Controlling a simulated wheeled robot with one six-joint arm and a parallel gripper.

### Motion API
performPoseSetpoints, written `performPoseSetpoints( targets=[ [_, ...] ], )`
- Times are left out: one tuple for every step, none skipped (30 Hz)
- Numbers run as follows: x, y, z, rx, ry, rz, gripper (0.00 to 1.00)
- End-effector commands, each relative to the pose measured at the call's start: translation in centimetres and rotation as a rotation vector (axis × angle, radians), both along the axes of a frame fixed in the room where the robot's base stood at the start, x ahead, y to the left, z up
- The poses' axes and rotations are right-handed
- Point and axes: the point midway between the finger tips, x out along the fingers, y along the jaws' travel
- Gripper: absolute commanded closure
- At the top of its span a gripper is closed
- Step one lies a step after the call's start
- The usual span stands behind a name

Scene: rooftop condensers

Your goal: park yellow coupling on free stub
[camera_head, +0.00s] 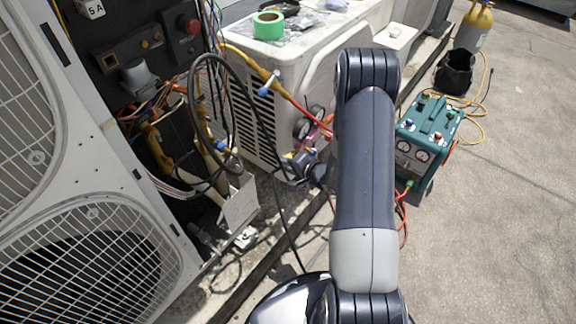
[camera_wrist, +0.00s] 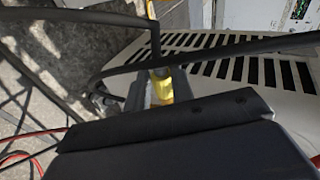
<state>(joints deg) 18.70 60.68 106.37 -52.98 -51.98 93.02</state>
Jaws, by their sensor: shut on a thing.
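My gripper (camera_head: 297,167) is beside the white condenser, left of my arm in the head view. In the wrist view my gripper (camera_wrist: 150,88) is shut on the yellow coupling (camera_wrist: 162,86). Only a short part of the coupling shows between the dark fingers; the wrist housing hides the rest. A dark hose crosses close in front of the fingers. In the head view the held coupling is too small to make out clearly. I cannot pick out the free stub with certainty in either view.
The open condenser (camera_head: 60,155) with exposed wiring stands at left. The white condenser (camera_head: 285,75) carries green tape (camera_head: 268,25) on top.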

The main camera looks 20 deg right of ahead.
Motion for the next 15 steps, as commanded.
performPoseSetpoints(
  targets=[
    [0.04, -0.06, 0.03, 0.000, 0.000, 0.000, 1.00],
    [0.05, -0.09, 0.03, 0.000, 0.000, 0.000, 1.00],
    [0.09, -0.13, 0.03, 0.000, 0.000, 0.000, 1.00],
    [0.10, -0.16, 0.03, 0.000, 0.000, 0.000, 1.00],
    [0.12, -0.18, 0.02, 0.000, 0.000, 0.000, 1.00],
    [0.14, -0.22, 0.02, 0.000, 0.000, 0.000, 1.00],
    [0.16, -0.26, 0.02, 0.000, 0.000, 0.000, 1.00],
    [0.18, -0.28, 0.02, 0.000, 0.000, 0.000, 1.00],
    [0.21, -0.33, 0.03, 0.000, 0.000, 0.000, 1.00],
    [0.20, -0.31, 0.00, 0.000, 0.000, 0.000, 1.00],
    [0.21, -0.31, 0.00, 0.000, 0.000, 0.000, 1.00],
    [0.22, -0.33, 0.00, 0.000, 0.000, 0.000, 1.00],
    [0.23, -0.33, 0.01, 0.000, 0.000, -0.001, 1.00],
    [0.24, -0.34, 0.01, 0.000, 0.000, -0.001, 0.76],
    [0.24, -0.35, 0.01, 0.000, 0.000, -0.001, 0.73]
  ],
)
